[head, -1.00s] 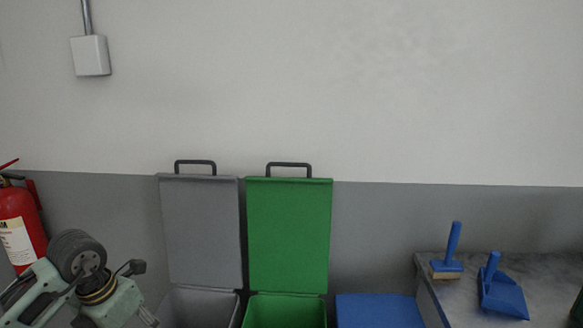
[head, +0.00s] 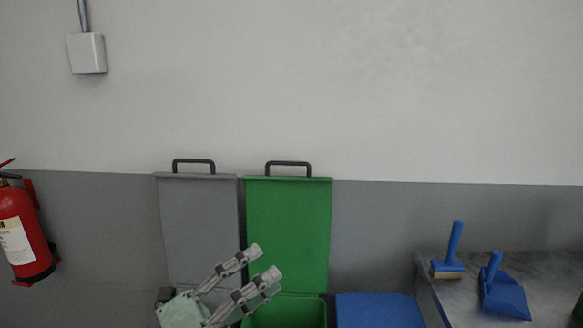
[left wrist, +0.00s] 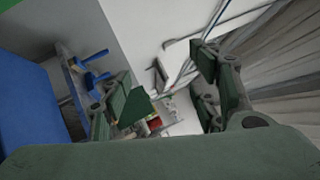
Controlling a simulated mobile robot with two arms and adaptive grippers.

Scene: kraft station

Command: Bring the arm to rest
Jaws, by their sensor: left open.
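My left gripper (head: 260,266) is in the lower middle of the head view, in front of the grey and green bins. Its two fingers are spread apart and point up and to the right, with nothing between them. In the left wrist view the fingers (left wrist: 165,83) also stand wide apart and empty. My right gripper shows in neither view.
A grey bin (head: 190,220) and a green bin (head: 290,230) stand with lids raised against the wall. A blue lid (head: 378,312) is beside them. A bench (head: 550,275) at right holds a blue brush (head: 449,262) and dustpan (head: 503,297). A fire extinguisher (head: 22,235) hangs at left.

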